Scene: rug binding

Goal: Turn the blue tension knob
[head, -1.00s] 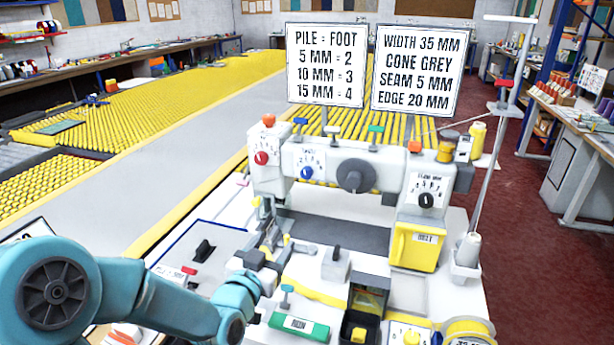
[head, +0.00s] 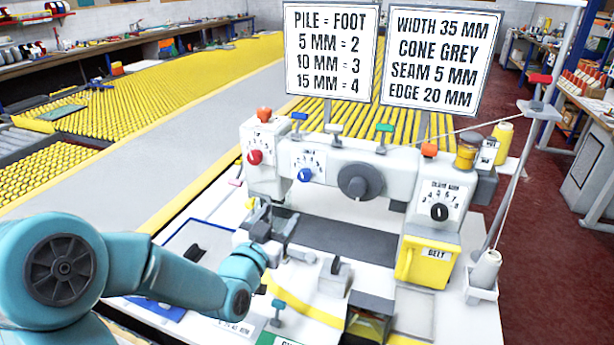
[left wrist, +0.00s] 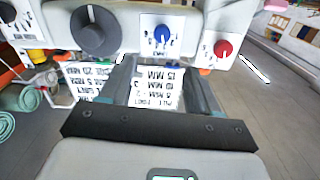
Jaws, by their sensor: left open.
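The blue tension knob (head: 305,175) sits on a small white dial on the front of the white sewing machine (head: 330,155), between a red knob (head: 255,157) and a large dark grey knob (head: 360,181). In the left wrist view the blue knob (left wrist: 162,36) is beyond the fingertips of my left gripper (left wrist: 160,68), roughly in line with the gap between them. The picture there is upside down. In the head view my left arm reaches in front of the machine, below the knob. My right gripper does not show.
Two lettered signs (head: 331,52) (head: 441,60) stand behind the machine. A yellow box (head: 426,262) is at its lower right, and a thread stand (head: 515,180) rises at the right. A grey belt with yellow rollers (head: 150,85) runs behind to the left.

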